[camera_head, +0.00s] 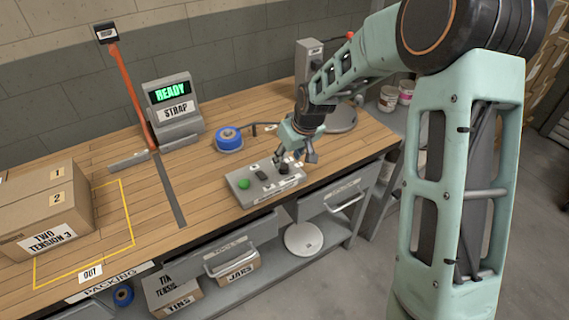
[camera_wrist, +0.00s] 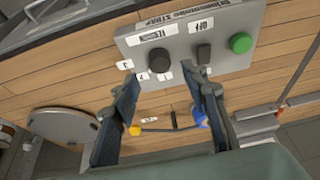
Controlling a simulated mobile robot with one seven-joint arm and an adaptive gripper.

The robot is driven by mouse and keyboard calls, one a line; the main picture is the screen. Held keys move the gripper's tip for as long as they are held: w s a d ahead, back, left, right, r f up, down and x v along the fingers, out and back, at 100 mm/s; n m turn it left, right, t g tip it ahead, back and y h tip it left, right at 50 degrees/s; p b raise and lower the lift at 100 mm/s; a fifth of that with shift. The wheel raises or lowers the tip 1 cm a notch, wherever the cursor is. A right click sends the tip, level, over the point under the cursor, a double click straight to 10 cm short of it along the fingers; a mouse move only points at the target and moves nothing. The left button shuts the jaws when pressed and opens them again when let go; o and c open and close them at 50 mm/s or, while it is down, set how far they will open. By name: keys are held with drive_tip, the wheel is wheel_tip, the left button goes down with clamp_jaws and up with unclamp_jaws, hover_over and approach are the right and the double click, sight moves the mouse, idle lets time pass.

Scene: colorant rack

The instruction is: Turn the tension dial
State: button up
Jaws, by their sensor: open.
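The grey control panel (camera_head: 258,193) lies near the front edge of the wooden bench. In the wrist view, its black tension dial (camera_wrist: 159,60) sits by the TENSION label (camera_wrist: 152,38), with number marks around it. My gripper (camera_head: 294,160) is over the dial end of the panel. In the wrist view, my gripper (camera_wrist: 163,76) is open, with the dial seen ahead between its two fingertips. I cannot tell whether either finger touches the dial. A black switch (camera_wrist: 203,53) labelled OFF and a green button (camera_wrist: 241,43) are beside the dial.
The strap machine's screen (camera_head: 170,92) reads READY. A blue tape roll (camera_head: 229,137) lies behind the panel. A box (camera_head: 52,232) labelled TWO TENSION 3 stands at the left by a yellow outline. A red-handled lever (camera_head: 132,85) stands beside the machine.

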sight(284, 166)
drive_tip(key=shift+x, duration=2.6)
clamp_jaws()
